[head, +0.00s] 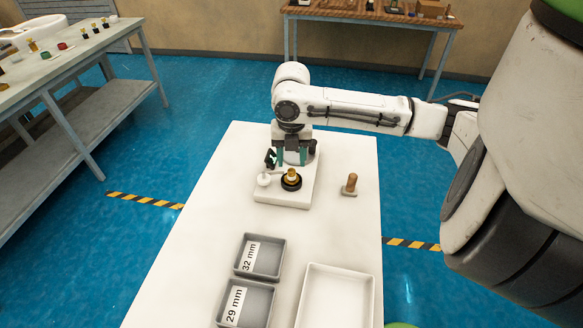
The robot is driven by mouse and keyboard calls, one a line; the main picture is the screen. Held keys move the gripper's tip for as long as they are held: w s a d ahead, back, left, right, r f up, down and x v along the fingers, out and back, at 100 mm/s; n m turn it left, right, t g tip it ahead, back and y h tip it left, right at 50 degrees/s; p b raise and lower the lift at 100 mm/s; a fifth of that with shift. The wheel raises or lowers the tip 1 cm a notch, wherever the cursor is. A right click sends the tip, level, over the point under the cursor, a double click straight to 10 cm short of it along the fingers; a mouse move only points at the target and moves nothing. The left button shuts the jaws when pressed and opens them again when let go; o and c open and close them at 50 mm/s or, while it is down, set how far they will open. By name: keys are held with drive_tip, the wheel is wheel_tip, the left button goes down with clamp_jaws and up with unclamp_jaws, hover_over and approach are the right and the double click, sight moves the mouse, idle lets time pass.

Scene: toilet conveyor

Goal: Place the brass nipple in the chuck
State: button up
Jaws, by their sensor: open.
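The brass nipple (292,175) is a small golden piece. It appears upright in the middle of a round black chuck (291,186); I cannot tell how deep it sits. The chuck is on a white block (298,200) on the white table. My gripper (291,158) points down just behind the nipple in the picture, with its two teal fingers spread apart. It looks empty, and no contact with the nipple shows. The space between the fingers is partly unclear at this size.
A white knob (264,180) stands left of the chuck. A brown peg on a small base (351,184) stands to the right. Grey trays marked 32 mm (279,260) and 29 mm (267,307) and an empty white tray (340,298) lie at the front. The table's left part is clear.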

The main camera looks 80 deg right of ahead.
sight(291, 170)
wheel_tip(291, 170, up, 8)
drive_tip(key=shift+b, duration=0.35)
